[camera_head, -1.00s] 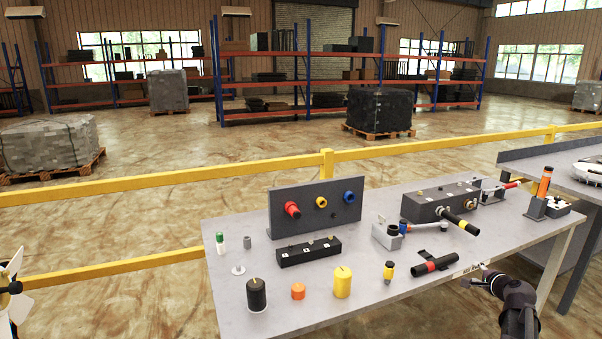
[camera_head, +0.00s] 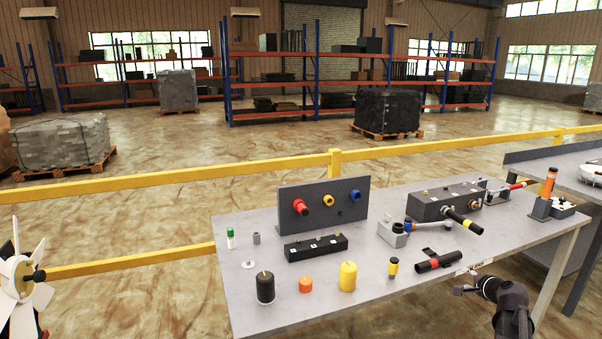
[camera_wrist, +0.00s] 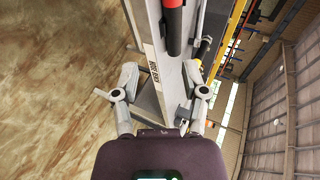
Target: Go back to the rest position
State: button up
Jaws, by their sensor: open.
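My gripper (camera_head: 467,282) is at the front edge of the grey table (camera_head: 400,285), toward its right part, in the head view. In the wrist view my gripper (camera_wrist: 160,94) has its two fingers spread wide, with nothing held between them. The table edge with a printed label (camera_wrist: 152,62) lies beyond the fingers. A black tool with a red band (camera_head: 435,262) lies on the table just behind my gripper in the head view. Its black and red end (camera_wrist: 172,25) shows at the top of the wrist view.
The table holds a panel with red, yellow and blue fittings (camera_head: 323,202), a black block (camera_head: 316,247), several cylinders and a grey box (camera_head: 446,200). A yellow rail (camera_head: 230,166) runs behind it. A white-bladed fan (camera_head: 22,280) stands at the left. Open floor (camera_head: 130,225) lies left of the table.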

jog(key=s+a+f+n+g+y+p, duration=0.1)
jog(key=s+a+n+g+p, duration=0.2)
jog(key=a, duration=0.7)
jog(key=s+a+f+n+g+y+p, duration=0.1)
jog(key=s+a+n+g+y, duration=0.3)
jog(key=a, duration=0.7)
jog(key=s+a+n+g+h+p, duration=0.4)
jog(key=s+a+n, duration=0.5)
jog(key=s+a, duration=0.3)
jog(key=shift+s+a+r+g+h+p, duration=0.3)
jog(key=shift+a+g+h, duration=0.15)
jog(key=shift+g+h, duration=0.4)
jog(key=shift+w, duration=0.1)
jog(key=shift+o, duration=0.5)
jog(key=shift+c, duration=0.2)
jog(key=shift+c, duration=0.3)
